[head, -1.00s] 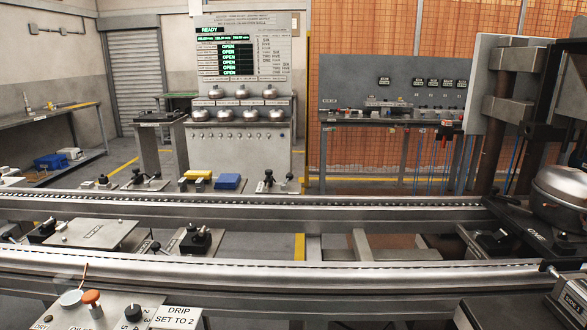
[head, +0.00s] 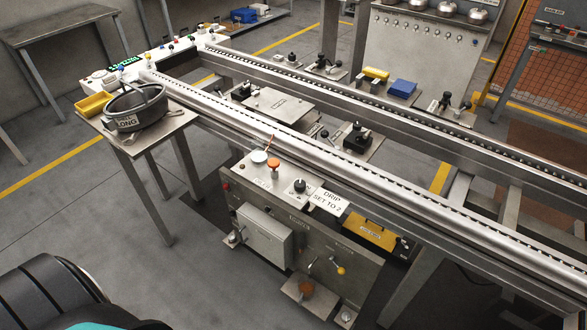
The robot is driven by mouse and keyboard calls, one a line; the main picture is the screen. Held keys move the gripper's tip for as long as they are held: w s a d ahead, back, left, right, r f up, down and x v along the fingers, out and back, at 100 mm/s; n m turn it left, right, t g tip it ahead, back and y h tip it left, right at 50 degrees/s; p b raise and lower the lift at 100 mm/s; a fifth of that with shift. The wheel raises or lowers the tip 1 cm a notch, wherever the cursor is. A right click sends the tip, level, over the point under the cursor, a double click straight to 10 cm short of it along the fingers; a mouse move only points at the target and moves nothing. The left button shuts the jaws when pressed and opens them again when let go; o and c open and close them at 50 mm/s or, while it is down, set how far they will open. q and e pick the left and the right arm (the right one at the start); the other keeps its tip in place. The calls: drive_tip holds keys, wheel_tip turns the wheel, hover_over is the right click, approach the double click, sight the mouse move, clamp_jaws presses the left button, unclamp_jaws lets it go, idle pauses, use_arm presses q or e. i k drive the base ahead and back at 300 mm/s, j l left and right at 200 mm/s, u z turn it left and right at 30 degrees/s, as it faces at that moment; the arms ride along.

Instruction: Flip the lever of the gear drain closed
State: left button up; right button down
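Below the near rail stands a grey metal cabinet (head: 320,240) with fittings on its front. A small lever with a yellow knob (head: 341,270) sticks out low on the right part of that front. Left of it is a small metal fitting (head: 309,269), above an orange-brown round thing (head: 306,288) on a low shelf. The labels there are too small to read, so I cannot tell for sure which fitting is the gear drain, or whether its lever is open or closed. Neither of my grippers shows in the head view.
A small table (head: 178,122) at left holds a dark pan (head: 135,108) and a yellow tray (head: 94,104). A grey box (head: 264,236) projects from the cabinet front. Two long rails run diagonally across. The floor before the cabinet is clear.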

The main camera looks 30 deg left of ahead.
sight(341, 270)
drive_tip(key=u, duration=0.95)
drive_tip(key=k, duration=0.7)
